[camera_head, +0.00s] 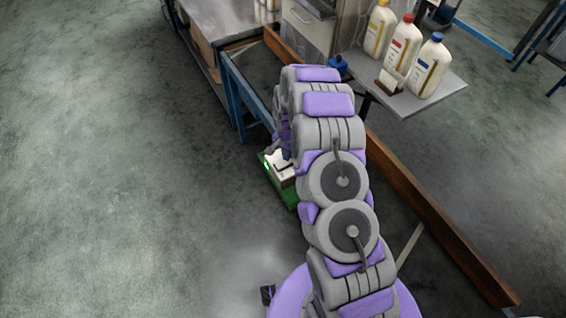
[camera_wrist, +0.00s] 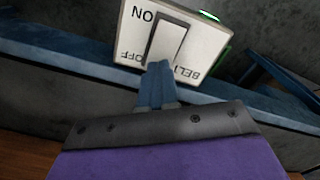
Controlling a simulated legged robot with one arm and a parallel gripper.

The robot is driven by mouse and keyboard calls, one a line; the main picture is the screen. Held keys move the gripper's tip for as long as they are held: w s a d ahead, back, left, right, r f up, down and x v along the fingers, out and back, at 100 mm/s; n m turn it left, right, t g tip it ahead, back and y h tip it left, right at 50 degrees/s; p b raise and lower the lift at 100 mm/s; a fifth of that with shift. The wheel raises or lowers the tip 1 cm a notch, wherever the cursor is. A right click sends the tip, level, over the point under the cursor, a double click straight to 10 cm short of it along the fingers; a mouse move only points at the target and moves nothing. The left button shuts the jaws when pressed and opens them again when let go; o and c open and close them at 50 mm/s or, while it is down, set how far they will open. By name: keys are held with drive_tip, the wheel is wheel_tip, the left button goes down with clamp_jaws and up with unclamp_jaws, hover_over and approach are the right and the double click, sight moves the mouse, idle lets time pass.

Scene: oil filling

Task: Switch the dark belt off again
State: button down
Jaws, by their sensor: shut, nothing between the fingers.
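The white belt switch box (camera_wrist: 193,35) fills the top of the wrist view, upside down, with ON, OFF and part of the word BELT on it. Its pale rocker (camera_wrist: 166,42) is in the middle, and a green light (camera_wrist: 209,16) glows at its edge. My gripper (camera_wrist: 160,68) is shut and empty, its blue fingertips over the rocker's end beside the OFF mark. I cannot tell whether they touch it. In the head view the switch box (camera_head: 284,174) shows beside my arm, on a green base, and my arm mostly hides the gripper. I cannot clearly identify the dark belt.
Blue frame rails (camera_wrist: 60,52) run behind the switch box. In the head view a long brown beam (camera_head: 430,215) lies right of my arm. A grey shelf (camera_head: 437,93) holds three bottles at the upper right. The floor at left is clear.

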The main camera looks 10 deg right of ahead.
drive_tip(key=shift+f, duration=0.6)
idle(0.3)
drive_tip(key=shift+r, duration=0.1)
drive_tip(key=shift+r+p, duration=1.25)
drive_tip(key=shift+r, duration=2.15)
drive_tip(key=shift+r, duration=0.1)
drive_tip(key=s+a+r+n, duration=0.1)
drive_tip(key=s+r+n, duration=0.1)
drive_tip(key=s+r, duration=0.75)
drive_tip(key=s+a+r+n, duration=0.15)
drive_tip(key=s+r, duration=0.45)
drive_tip(key=r, duration=0.7)
drive_tip(key=s+d+r+n+g, duration=0.1)
drive_tip(key=s+r, duration=0.3)
drive_tip(key=s, duration=0.9)
drive_tip(key=s+d+r+n, duration=0.1)
drive_tip(key=s+r+n, duration=0.3)
drive_tip(key=s, duration=0.9)
drive_tip(key=shift+s+d+r+g, duration=0.2)
drive_tip(key=shift+s+r+g, duration=0.15)
drive_tip(key=shift+r, duration=0.25)
